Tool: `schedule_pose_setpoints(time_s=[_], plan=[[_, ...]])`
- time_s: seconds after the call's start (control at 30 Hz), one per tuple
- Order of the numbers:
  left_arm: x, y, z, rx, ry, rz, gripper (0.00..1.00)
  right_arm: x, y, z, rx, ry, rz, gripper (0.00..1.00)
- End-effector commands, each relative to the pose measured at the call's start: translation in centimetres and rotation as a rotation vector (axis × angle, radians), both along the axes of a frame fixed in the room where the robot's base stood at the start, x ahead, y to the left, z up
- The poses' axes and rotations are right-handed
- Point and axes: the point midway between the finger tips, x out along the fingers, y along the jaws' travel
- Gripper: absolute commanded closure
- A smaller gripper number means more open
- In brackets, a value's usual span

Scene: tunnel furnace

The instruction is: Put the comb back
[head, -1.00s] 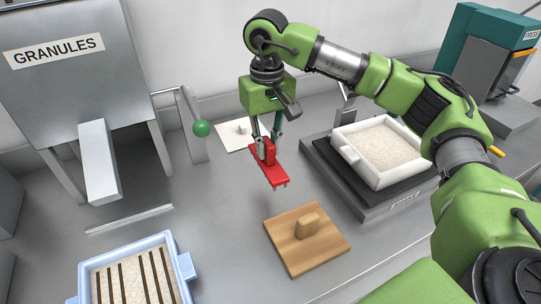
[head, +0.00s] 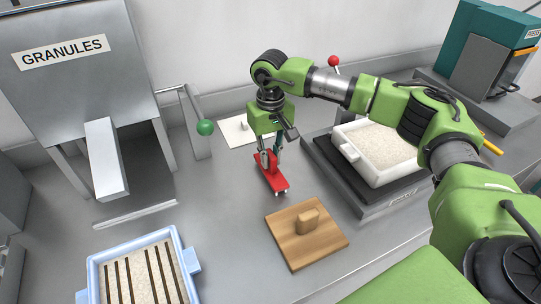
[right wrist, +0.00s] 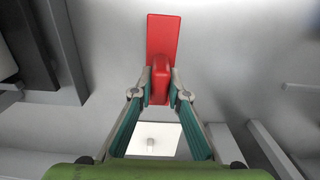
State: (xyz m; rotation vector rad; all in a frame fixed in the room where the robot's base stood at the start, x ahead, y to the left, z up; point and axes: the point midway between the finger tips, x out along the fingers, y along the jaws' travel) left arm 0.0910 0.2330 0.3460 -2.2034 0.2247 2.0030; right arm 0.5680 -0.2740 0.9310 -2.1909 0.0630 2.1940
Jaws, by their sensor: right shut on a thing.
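The red comb (head: 272,177) is a flat plate with a raised grip and small teeth along its near edge. My right gripper (head: 269,158) is shut on that grip. In the right wrist view both fingertips of the right gripper (right wrist: 160,90) press the sides of the comb's grip (right wrist: 161,75), and the plate extends beyond them. The comb is low at the bench top, between the white square and the wooden board; I cannot tell whether it touches the bench. My left gripper is not in view.
A wooden board with a knob (head: 306,234) lies just in front. A white tray of granules (head: 351,151) stands on a dark scale at right. A white square with a knob (head: 233,131) lies behind. A blue tray with grooved granules (head: 91,277) is at front left, below the granule hopper (head: 70,68).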

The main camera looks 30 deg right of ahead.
Motion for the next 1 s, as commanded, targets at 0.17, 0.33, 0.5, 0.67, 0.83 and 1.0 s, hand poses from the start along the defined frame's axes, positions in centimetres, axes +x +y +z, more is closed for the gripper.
schedule_pose_setpoints(time_s=[0.17,0.33,0.5,0.67,0.83,1.0], plan=[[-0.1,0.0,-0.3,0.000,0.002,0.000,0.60,0.0,0.0,-0.3,0.000,0.000,0.000,0.68],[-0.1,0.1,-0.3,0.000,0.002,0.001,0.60,0.0,0.0,-0.2,0.000,0.000,0.000,0.68],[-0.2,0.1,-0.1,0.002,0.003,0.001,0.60,0.0,0.0,-0.1,0.000,0.000,0.000,0.68],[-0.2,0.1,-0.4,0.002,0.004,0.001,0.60,0.1,0.0,1.1,0.001,-0.002,0.000,0.68],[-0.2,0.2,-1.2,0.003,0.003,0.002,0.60,0.1,0.1,4.5,0.002,-0.005,0.000,0.68],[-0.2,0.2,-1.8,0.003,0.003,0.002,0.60,0.1,0.1,8.3,0.001,-0.003,0.000,0.68]])
